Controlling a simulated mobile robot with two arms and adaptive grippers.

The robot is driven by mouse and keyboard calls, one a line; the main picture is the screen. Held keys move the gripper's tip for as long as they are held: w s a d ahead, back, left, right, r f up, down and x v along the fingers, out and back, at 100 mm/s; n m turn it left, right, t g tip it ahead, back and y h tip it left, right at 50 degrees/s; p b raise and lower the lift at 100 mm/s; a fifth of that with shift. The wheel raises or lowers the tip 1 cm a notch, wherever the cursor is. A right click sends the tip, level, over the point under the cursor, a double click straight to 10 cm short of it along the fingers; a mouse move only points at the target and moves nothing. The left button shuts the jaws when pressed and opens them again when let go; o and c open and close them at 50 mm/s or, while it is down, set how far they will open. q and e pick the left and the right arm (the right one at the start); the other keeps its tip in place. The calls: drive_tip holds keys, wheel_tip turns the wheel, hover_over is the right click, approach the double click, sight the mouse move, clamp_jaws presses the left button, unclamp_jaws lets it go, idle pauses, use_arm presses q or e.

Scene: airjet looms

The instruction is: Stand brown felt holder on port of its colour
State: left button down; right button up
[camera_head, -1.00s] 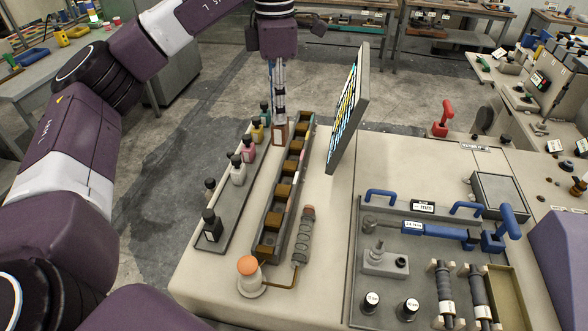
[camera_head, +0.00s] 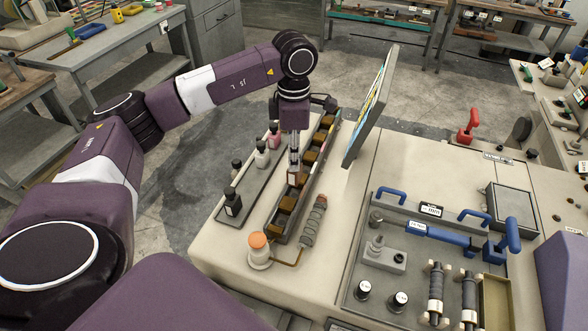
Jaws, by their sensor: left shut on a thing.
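My left gripper (camera_head: 294,170) points down over the long dark channel (camera_head: 275,239) on the cream machine top. It is shut on a small brownish holder (camera_head: 292,179), which is partly hidden by the fingers. Its lower end is close to the channel's left side, and I cannot tell if it touches. The channel holds a row of several brown blocks, with one (camera_head: 287,203) just in front of the gripper. The ports' colours are too small to make out. My right gripper is out of view.
A grey tray with a black bottle (camera_head: 232,203), a white bottle (camera_head: 262,154) and a pink bottle (camera_head: 274,136) lies left of the channel. A tilted screen (camera_head: 371,105) stands to the right. An orange-topped knob (camera_head: 258,241) and a grey coiled part (camera_head: 314,222) are near the front.

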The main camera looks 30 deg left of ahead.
sight(293, 175)
use_arm(q)
wheel_tip(293, 175, down, 2)
drive_tip(key=shift+a, duration=0.1)
wheel_tip(293, 175, down, 4)
drive_tip(key=shift+f+p, duration=0.1)
drive_tip(key=shift+p, duration=0.65)
drive_tip(key=shift+f, duration=0.2)
drive_tip(key=c, duration=2.2)
unclamp_jaws()
drive_tip(key=shift+f, duration=0.1)
drive_tip(key=shift+c, duration=0.2)
drive_tip(key=o, duration=0.5)
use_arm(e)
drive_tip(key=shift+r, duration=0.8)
